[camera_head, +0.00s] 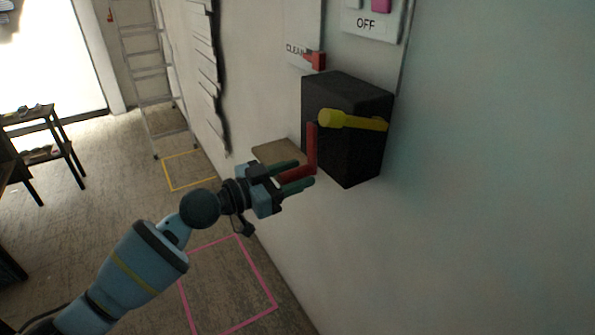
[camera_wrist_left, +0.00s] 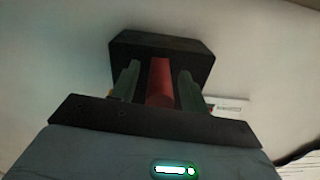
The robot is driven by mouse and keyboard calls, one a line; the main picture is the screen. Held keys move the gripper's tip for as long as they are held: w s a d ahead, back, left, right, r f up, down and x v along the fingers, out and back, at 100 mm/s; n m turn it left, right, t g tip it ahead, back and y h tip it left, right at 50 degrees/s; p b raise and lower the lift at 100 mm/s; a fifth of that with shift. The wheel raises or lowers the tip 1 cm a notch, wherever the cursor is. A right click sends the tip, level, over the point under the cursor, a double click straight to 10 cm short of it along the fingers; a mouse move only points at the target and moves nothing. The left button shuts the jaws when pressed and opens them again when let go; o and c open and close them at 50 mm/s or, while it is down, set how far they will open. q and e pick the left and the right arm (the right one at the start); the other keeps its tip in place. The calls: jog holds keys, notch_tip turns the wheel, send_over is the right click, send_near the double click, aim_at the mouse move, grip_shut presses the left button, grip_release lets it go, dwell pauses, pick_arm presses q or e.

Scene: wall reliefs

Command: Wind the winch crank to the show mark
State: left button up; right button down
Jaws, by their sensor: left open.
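The winch is a dark box (camera_head: 345,150) fixed to the wall, and it also shows in the wrist view (camera_wrist_left: 150,46). Its red crank (camera_head: 311,146) has an arm that hangs down along the box's left part, with a red handle at the lower end pointing out toward my gripper. A yellow bar with a rounded end (camera_head: 350,121) sits on the box's front. My left gripper (camera_head: 304,173) is open, its two green fingers on either side of the red handle (camera_wrist_left: 159,84). In the wrist view, gaps show between handle and fingers. I cannot make out a show mark.
A panel with a red piece (camera_head: 318,61) and partly readable lettering is above the box. An OFF panel (camera_head: 370,22) is higher right. A brown ledge (camera_head: 278,151) is behind the gripper. A ladder (camera_head: 150,65) and a dark table (camera_head: 40,120) stand farther back. Pink (camera_head: 262,285) and yellow (camera_head: 172,187) outlines mark the floor.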

pick_arm(q)
jog(key=shift+w+d, duration=0.3)
jog(key=shift+d, duration=0.15)
grip_shut()
jog(key=shift+s+d+n, duration=0.15)
jog(key=shift+s+n, duration=0.05)
jog(key=shift+n, duration=0.1)
pick_arm(e)
jog(key=shift+r, duration=0.2)
